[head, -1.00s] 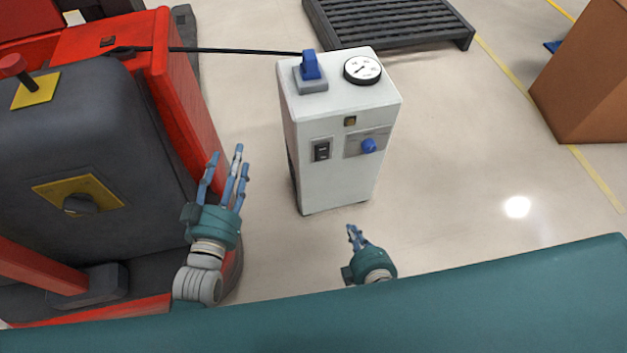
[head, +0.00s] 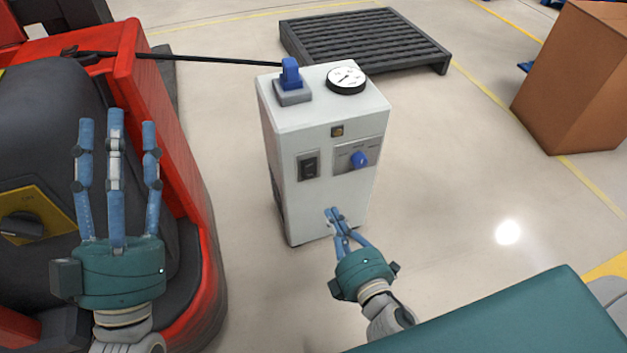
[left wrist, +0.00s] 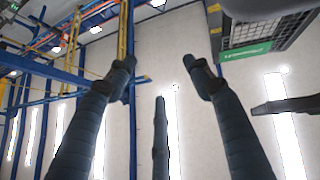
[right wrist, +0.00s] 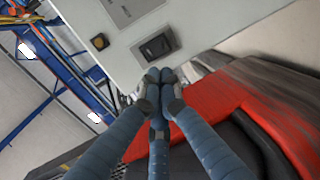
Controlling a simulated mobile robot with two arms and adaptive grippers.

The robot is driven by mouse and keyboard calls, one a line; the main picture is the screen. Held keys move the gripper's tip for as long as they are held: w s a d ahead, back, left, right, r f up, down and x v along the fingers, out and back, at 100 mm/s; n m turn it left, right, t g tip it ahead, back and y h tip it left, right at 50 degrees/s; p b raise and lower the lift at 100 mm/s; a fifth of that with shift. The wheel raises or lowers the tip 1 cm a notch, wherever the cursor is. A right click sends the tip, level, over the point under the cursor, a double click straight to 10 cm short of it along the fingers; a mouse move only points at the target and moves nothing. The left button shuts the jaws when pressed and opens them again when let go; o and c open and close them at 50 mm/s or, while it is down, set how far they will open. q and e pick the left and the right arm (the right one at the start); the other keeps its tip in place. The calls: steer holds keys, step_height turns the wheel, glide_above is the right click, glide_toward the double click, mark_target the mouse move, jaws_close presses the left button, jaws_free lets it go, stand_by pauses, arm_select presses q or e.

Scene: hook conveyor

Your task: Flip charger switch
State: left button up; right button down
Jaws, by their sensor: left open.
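The white charger (head: 325,130) stands upright on the floor. Its black rocker switch (head: 309,166) sits in a grey plate on the front face. The switch also shows in the right wrist view (right wrist: 157,46), just beyond the fingertips. My right gripper (head: 333,212) has its fingers drawn together and empty. Its tips are below and a little right of the switch in the head view; I cannot tell whether they touch the charger. My left gripper (head: 117,122) is open and empty, fingers spread, in front of the red and dark grey vehicle, well left of the charger.
A blue knob (head: 359,159) and small yellowish button (head: 337,131) share the front. A blue plug (head: 291,75) with black cable and a gauge (head: 346,80) are on top. The red vehicle (head: 175,150) stands close at left. A black pallet (head: 365,40) lies behind.

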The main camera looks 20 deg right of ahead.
glide_toward(311, 173)
steer(key=w, duration=0.3)
steer(key=w+f, duration=0.1)
steer(key=w, duration=0.1)
steer(key=shift+w+a, duration=0.2)
steer(key=shift+w, duration=0.8)
arm_select(q)
steer(key=shift+s+a+r+t+h, duration=0.15)
steer(key=shift+s+r+t+h, duration=0.35)
steer(key=shift+s+r, duration=0.4)
steer(key=shift+b, duration=0.4)
